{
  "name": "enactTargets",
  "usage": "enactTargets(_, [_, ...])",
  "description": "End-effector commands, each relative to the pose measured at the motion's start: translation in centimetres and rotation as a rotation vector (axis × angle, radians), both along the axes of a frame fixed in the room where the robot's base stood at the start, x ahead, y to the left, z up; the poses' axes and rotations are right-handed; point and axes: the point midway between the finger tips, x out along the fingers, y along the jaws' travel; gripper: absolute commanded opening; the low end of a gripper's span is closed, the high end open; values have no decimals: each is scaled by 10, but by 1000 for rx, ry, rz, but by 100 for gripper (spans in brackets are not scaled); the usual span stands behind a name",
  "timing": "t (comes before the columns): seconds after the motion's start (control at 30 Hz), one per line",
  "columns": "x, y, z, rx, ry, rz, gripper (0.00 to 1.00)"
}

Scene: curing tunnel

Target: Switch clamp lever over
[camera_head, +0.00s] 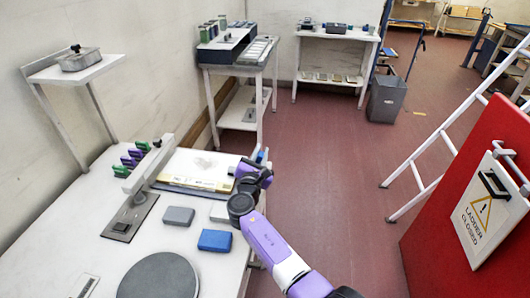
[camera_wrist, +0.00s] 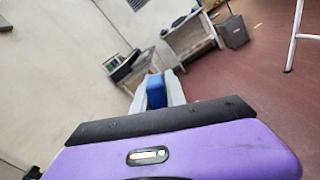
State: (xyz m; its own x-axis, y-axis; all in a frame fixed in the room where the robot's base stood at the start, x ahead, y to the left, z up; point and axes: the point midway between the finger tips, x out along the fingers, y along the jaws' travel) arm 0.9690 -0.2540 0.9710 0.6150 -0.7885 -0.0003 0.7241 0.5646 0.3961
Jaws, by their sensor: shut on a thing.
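My gripper (camera_wrist: 157,86) is shut, with its two pale fingers on either side of a blue piece, which I take to be the clamp lever (camera_wrist: 155,94). In the head view my gripper (camera_head: 259,158) is at the far right edge of the white worktable, beside a flat white panel (camera_head: 203,168). My own wrist hides most of the lever and its mount there, so its angle cannot be told.
A red board (camera_head: 470,180) and a white ladder (camera_head: 440,130) stand right.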

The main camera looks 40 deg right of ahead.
Motion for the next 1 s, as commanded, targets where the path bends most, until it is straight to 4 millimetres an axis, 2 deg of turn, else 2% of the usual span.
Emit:
enactTargets(0.3, [6, 6, 2, -67, 88, 2, 0])
enactTargets(0.8, [7, 7, 2, -80, 104, 3, 0])
enactTargets(0.83, [7, 7, 2, -80, 104, 3, 18])
enactTargets(0.9, [7, 7, 2, -79, 103, 3, 32])
enactTargets(0.93, [7, 7, 2, -79, 102, 3, 38])
enactTargets(1.0, [7, 7, 2, -79, 102, 2, 38])
